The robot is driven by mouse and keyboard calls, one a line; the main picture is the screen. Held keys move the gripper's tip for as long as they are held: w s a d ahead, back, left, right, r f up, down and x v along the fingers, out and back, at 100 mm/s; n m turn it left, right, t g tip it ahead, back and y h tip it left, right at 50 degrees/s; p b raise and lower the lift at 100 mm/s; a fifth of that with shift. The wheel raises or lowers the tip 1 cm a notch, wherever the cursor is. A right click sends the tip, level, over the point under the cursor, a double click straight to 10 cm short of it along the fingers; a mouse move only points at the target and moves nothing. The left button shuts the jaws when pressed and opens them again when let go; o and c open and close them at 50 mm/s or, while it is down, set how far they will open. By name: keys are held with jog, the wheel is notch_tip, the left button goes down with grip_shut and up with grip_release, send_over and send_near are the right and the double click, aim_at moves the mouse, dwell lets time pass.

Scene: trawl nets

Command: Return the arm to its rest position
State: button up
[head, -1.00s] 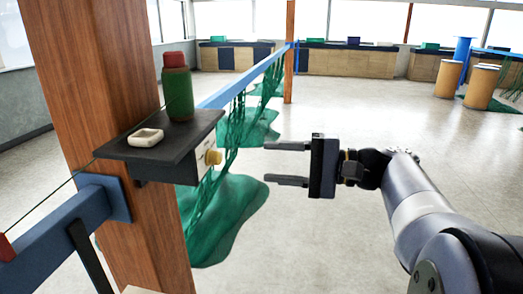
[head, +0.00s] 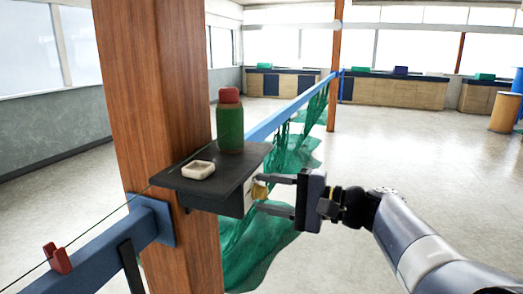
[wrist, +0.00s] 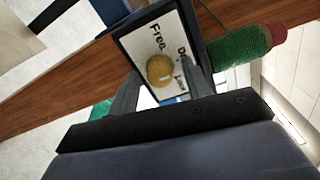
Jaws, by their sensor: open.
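My gripper (head: 266,194) is open and empty at the end of my arm, in the right half of the head view. Its two fingers point left at a small yellow knob (head: 259,190) on the box under the dark shelf (head: 222,184). In the wrist view my gripper (wrist: 158,75) has the round knob (wrist: 160,70) between its fingertips, in front of a white panel (wrist: 159,42) with black handwriting, only partly legible. I cannot tell whether either finger touches the knob or panel.
Green netting (head: 262,245) hangs behind. The floor at right (head: 420,170) is clear.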

jog(key=shift+d, duration=0.1)
jog(key=b+v, duration=0.2)
jog(key=v, duration=0.8)
jog(key=p+x, duration=0.2)
jog(key=x, duration=0.8)
jog(key=shift+f+n+b, duration=0.2)
jog(key=shift+n+b, duration=0.2)
jog(key=n+b, duration=0.1)
jog(key=n, duration=0.2)
jog(key=shift+n+b, duration=0.35)
jog(key=shift+n, duration=0.05)
jog(key=n, duration=0.3)
jog(key=shift+r+b, duration=0.15)
jog(key=shift+b, duration=0.2)
jog(key=n, duration=0.4)
jog(key=shift+b+v, duration=0.5)
jog(key=shift+v, duration=2.35)
